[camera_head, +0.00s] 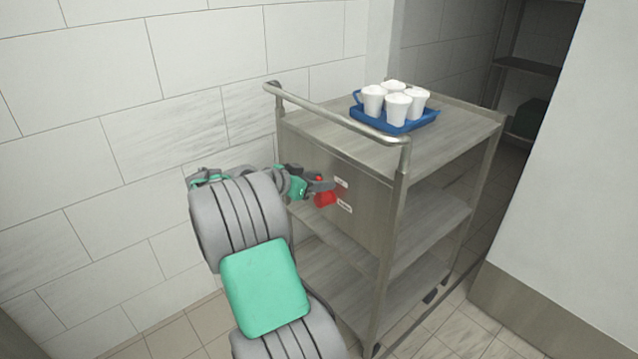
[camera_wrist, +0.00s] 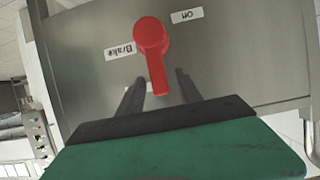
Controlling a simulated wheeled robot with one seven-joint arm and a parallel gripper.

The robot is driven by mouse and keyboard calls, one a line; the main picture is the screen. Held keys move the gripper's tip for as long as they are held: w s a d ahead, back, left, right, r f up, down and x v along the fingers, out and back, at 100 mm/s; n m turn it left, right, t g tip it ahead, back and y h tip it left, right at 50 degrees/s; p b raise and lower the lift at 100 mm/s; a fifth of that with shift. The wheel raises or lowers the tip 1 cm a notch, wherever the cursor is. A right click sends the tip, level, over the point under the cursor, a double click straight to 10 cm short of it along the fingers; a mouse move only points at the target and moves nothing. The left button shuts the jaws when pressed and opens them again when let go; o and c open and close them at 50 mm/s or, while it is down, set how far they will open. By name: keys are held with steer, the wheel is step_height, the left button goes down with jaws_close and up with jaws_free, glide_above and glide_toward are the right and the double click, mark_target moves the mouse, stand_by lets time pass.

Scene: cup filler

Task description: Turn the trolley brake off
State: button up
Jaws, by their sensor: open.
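The trolley (camera_head: 440,150) stands by the wall with a grey end panel facing me. A red brake lever (camera_head: 325,199) is mounted on this panel. In the wrist view, the lever (camera_wrist: 152,38) has a round hub, and its handle points down towards my gripper. A "Brake" label (camera_wrist: 121,52) is left of the hub and an "Off" label (camera_wrist: 187,15) is at its upper right. My gripper (camera_wrist: 161,78) is open, and the end of the handle shows between its two fingers with gaps on both sides. In the head view, my gripper (camera_head: 318,185) is at the lever.
A blue tray (camera_head: 428,121) with several white cups (camera_head: 397,106) sits on the trolley's top shelf. A rail (camera_head: 340,115) runs above the panel. A tiled wall (camera_head: 90,100) is at the left, and a pale wall (camera_head: 570,170) is at the right.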

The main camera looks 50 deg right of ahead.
steer(key=shift+c, duration=0.5)
jaws_close()
stand_by(0.9)
